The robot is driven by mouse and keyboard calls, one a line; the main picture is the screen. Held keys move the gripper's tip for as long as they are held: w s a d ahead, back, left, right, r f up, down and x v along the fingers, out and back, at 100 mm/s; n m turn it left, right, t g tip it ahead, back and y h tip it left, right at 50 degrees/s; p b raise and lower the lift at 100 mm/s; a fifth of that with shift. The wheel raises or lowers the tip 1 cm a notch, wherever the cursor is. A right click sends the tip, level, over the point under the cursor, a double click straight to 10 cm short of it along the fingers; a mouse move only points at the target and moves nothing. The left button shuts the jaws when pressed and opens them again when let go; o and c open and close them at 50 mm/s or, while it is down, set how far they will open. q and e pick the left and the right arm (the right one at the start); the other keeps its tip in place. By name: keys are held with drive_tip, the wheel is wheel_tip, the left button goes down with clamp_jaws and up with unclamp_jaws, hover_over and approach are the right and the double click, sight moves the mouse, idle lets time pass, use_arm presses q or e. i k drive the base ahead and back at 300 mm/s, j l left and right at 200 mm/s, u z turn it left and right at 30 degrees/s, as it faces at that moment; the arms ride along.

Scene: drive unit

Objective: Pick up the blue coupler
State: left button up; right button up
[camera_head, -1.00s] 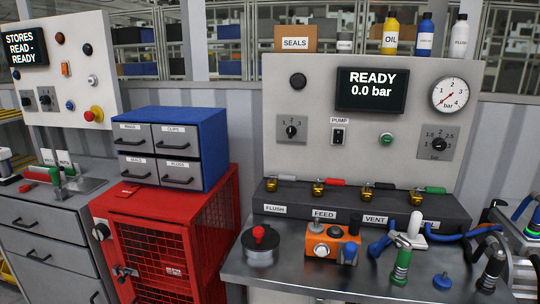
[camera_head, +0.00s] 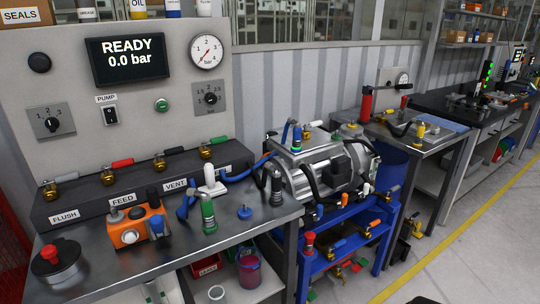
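No single part is clearly marked as the blue coupler. A small blue knobbed piece (camera_head: 245,212) stands alone on the metal bench top (camera_head: 262,228). Left of it, a blue hose end (camera_head: 186,207) lies by the orange block (camera_head: 128,230), which also has a blue fitting (camera_head: 156,227). A green-banded coupler (camera_head: 208,215) stands upright between them, with a white-handled piece (camera_head: 211,184) behind it. A dark cylindrical coupler (camera_head: 276,187) stands near the bench's right end. Neither of my grippers shows in the head view.
A panel (camera_head: 90,120) with a READY 0.0 bar screen stands behind the bench. A blue cart (camera_head: 345,240) with a metal drive unit (camera_head: 325,165) stands right of the bench. The grey floor (camera_head: 475,240) at right is clear.

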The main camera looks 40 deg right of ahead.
sight(297, 129)
drive_tip(key=z, duration=1.6)
drive_tip(key=i+l+u, duration=0.15)
drive_tip(key=i, duration=0.45)
drive_tip(key=j, duration=0.1)
